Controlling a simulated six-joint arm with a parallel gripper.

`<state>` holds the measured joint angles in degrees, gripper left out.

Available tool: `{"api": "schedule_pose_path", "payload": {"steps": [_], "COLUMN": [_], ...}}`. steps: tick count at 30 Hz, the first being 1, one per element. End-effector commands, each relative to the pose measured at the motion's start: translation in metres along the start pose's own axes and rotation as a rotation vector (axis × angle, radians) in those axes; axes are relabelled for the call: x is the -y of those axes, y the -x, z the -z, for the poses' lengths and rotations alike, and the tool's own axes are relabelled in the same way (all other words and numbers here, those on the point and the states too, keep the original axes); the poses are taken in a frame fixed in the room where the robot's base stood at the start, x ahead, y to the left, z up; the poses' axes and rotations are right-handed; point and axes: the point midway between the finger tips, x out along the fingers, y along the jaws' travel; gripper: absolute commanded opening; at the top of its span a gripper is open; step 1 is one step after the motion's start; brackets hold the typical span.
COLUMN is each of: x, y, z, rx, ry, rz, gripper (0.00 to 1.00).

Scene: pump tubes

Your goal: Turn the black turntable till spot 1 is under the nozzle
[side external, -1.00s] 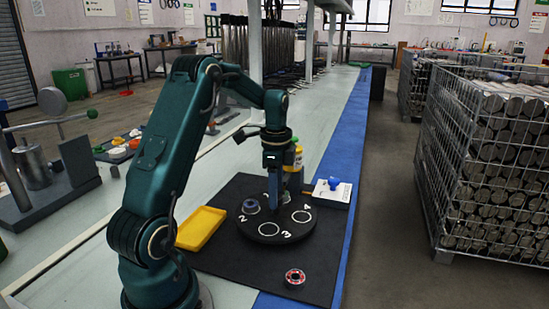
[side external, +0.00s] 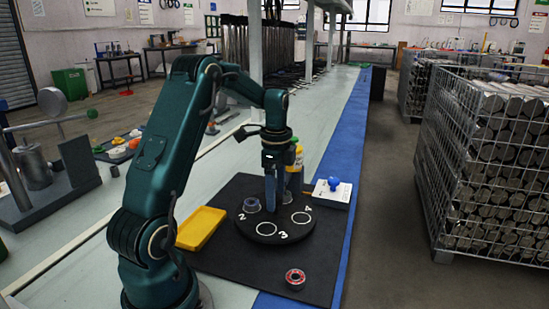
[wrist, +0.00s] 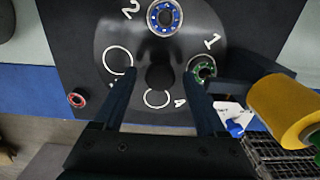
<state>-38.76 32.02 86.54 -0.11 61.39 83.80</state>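The black turntable (side external: 258,238) carries spots numbered 1 to 4. In the wrist view, spot 1 (wrist: 212,43) is at the right with a green-and-dark ring part (wrist: 203,69), close to the dark arm beside the yellow bottle (wrist: 282,110). Spot 2 holds a blue ring part (wrist: 165,17). Spots 3 (wrist: 118,60) and 4 (wrist: 157,98) are empty white circles. My gripper (wrist: 158,76) points down over the centre, fingers apart on either side of the dark central knob (wrist: 160,78), with gaps showing. The nozzle tip is not clearly visible.
A red ring part (side external: 295,278) lies on the black mat (side external: 225,262) in front. A yellow tray (side external: 201,228) is to the left. A white box with a blue knob (side external: 333,188) stands to the right. The yellow bottle stands close behind my gripper.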

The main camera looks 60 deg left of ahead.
Motion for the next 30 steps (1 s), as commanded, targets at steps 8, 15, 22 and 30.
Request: {"api": "schedule_pose_path", "payload": {"steps": [8,15,22,30], "x": [0.000,0.001,0.001,0.000], "y": [0.000,0.025,0.048,0.051], "z": [0.000,0.000,0.000,0.000], "rx": [0.001,0.000,0.000,0.001], "ry": [0.000,0.000,0.000,0.000], "rz": [0.000,0.006,0.003,0.000], "gripper": [0.74,0.74,0.74,0.74]}}
